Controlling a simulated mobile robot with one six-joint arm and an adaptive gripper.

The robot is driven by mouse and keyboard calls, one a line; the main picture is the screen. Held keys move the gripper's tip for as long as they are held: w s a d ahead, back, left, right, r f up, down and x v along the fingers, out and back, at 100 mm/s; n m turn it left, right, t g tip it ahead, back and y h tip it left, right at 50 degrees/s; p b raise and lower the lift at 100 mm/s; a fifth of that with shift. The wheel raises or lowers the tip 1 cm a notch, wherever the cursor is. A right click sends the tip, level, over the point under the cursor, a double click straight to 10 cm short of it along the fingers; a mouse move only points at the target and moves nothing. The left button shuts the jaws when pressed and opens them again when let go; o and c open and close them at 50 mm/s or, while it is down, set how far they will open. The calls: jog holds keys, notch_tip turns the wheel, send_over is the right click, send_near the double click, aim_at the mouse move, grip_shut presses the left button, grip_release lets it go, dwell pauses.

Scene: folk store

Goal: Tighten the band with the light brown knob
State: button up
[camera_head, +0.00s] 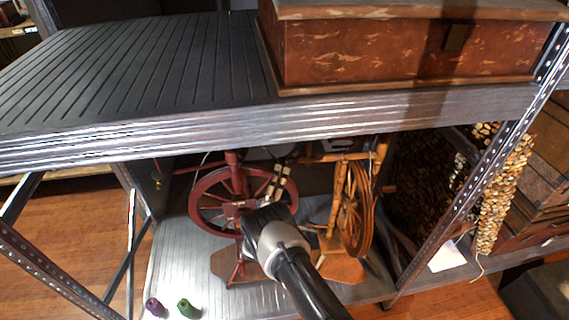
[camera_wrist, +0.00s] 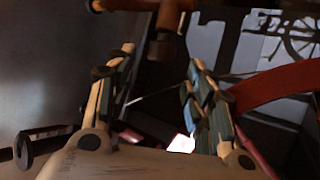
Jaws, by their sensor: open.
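A dark red spinning wheel (camera_head: 207,206) and a light brown spinning wheel (camera_head: 362,205) stand side by side on the lower shelf. My gripper (camera_head: 283,178) reaches in at the red wheel, in front of its right side. In the wrist view, my open fingers (camera_wrist: 160,62) stand apart with nothing held between them. A brown turned wooden part (camera_wrist: 167,20) lies just beyond the fingertips, at the top middle. I cannot tell whether it is the light brown knob. The red rim (camera_wrist: 275,88) curves past on the right. The band is not clearly visible.
The upper shelf (camera_head: 150,70) with its front beam hangs over the wheels and carries a red-brown chest (camera_head: 390,52). A purple spool (camera_head: 154,307) and a green spool (camera_head: 187,309) stand front left. A perforated post (camera_head: 455,205) rises on the right. Bare metal shelf lies left of the red wheel.

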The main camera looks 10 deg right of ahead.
jog(key=v, duration=0.6)
jog(key=shift+s, duration=0.1)
